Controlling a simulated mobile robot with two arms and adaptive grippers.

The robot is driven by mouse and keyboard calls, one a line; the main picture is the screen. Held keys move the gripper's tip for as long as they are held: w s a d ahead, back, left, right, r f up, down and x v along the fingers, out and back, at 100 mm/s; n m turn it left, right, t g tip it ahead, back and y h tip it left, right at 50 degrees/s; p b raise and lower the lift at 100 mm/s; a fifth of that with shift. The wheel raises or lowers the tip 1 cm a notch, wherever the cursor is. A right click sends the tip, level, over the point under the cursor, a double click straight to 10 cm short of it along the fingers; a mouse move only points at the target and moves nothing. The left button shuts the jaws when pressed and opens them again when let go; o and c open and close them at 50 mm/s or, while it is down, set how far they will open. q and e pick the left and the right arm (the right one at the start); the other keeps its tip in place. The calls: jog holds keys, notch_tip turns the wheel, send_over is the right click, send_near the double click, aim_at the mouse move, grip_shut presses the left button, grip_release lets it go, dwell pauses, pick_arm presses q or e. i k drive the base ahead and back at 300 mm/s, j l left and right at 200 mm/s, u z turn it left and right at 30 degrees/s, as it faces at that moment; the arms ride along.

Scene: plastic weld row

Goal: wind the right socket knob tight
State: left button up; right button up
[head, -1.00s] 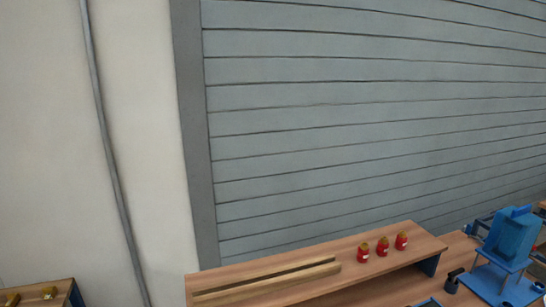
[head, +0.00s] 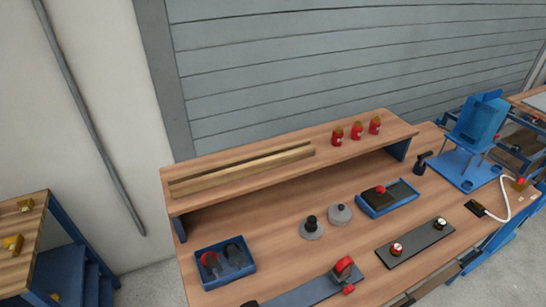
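A long dark plate (head: 417,243) lies on the wooden bench, right of the middle in the head view. It carries two small round fittings in pale metal and red. The left fitting (head: 397,249) is near the plate's front left end, and the right fitting (head: 440,224) is near its far right end. I take the right one for the right socket knob, but it is too small to tell how tight it sits. Neither of my grippers shows in the head view.
A blue tray with a red-handled item (head: 225,263), grey round weights (head: 311,229), a blue box (head: 389,197) and a bar with a red clamp (head: 343,268) share the bench. A raised shelf (head: 290,158) holds wooden strips and red bottles. A white cable (head: 507,205) curves at right.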

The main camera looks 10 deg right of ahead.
aim_at(348, 289)
jog(key=k+l+z, duration=0.1)
jog(key=z, duration=0.75)
